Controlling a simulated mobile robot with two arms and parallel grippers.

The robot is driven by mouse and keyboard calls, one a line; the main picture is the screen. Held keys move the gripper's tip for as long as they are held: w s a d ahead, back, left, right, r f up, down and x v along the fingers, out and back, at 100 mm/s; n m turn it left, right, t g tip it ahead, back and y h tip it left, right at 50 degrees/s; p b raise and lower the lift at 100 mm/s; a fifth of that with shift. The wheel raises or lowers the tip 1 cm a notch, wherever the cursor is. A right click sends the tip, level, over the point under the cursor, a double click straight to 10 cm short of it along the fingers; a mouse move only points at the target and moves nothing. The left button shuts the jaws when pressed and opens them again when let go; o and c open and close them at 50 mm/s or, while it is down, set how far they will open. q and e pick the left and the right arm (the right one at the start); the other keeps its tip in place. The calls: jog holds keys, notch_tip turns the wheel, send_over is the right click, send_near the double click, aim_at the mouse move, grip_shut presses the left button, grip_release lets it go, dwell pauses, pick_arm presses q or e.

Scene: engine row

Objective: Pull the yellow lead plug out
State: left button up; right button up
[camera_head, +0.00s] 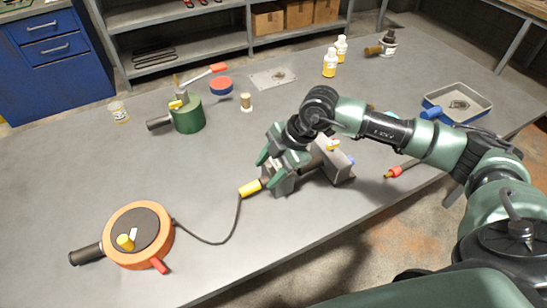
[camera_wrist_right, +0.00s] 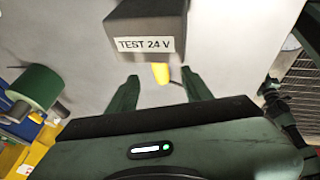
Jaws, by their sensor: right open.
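The yellow lead plug (camera_head: 250,188) is at the end of a dark lead that runs along the table to an orange reel (camera_head: 160,216). It points toward the grey test block (camera_head: 338,166), labelled TEST 24 V in the wrist view (camera_wrist_right: 146,44). My right gripper (camera_head: 265,168) is above and beside the plug, partly hiding the block. In the wrist view the plug (camera_wrist_right: 160,74) shows between the fingertips of the open right gripper (camera_wrist_right: 158,78), close under the block's labelled face. My left gripper is out of view.
A green cylinder (camera_head: 187,116) and a red-blue disc (camera_head: 221,85) stand behind to the left. A red-tipped lead (camera_head: 395,171) lies right of the block. A metal tray (camera_head: 477,105) is at the far right.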

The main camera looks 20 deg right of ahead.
aim_at(256, 184)
jog(key=p+x, duration=0.1)
jog(key=x, duration=0.6)
jog(key=shift+a+f+p, duration=0.1)
jog(key=shift+f+p, duration=0.1)
jog(key=shift+p, duration=0.1)
jog(key=shift+c, duration=0.3)
grip_shut()
